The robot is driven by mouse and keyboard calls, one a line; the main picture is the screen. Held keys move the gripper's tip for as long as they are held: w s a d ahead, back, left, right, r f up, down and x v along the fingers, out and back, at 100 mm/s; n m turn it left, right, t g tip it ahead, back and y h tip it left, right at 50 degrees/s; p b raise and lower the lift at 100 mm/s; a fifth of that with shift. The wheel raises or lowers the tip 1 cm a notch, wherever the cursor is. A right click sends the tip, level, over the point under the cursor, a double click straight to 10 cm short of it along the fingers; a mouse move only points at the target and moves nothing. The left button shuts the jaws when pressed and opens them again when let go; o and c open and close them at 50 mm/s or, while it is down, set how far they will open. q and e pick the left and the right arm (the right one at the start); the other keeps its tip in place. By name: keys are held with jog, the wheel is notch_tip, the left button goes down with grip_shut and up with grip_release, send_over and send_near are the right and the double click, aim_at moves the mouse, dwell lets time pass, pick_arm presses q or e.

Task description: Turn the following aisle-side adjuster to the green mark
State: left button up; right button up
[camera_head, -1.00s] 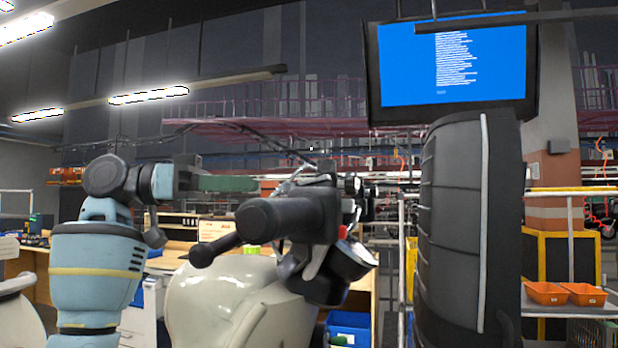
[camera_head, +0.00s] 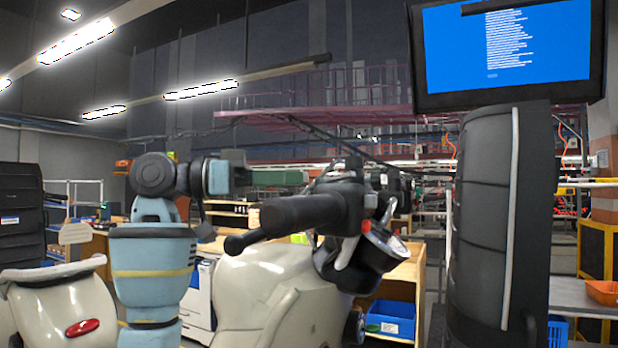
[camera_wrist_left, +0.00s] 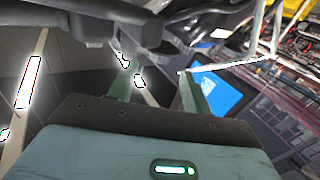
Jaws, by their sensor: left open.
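A cream scooter (camera_head: 270,295) stands in the middle of the head view. Its black handlebar grip (camera_head: 300,213) points left, with a dark lever (camera_head: 250,241) below it and a red button (camera_head: 365,226) further in. I cannot make out an adjuster or a green mark. My left gripper (camera_head: 280,179) reaches in from the left, just above the grip in the picture; how far behind it is unclear. In the left wrist view its two green fingers (camera_wrist_left: 160,78) are apart with nothing between them. A dark part, probably the handlebar, crosses that view's top left. My right gripper is not visible.
A second cream body with a red lamp (camera_head: 82,327) stands at lower left. A tall black ribbed object (camera_head: 500,220) stands close to the handlebar's right. A blue bin (camera_head: 391,320) and an orange bin (camera_head: 603,291) are behind. A screen (camera_head: 505,50) hangs above.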

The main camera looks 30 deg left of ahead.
pick_arm(q)
jog(key=shift+x, duration=2.15)
jog(key=c, duration=1)
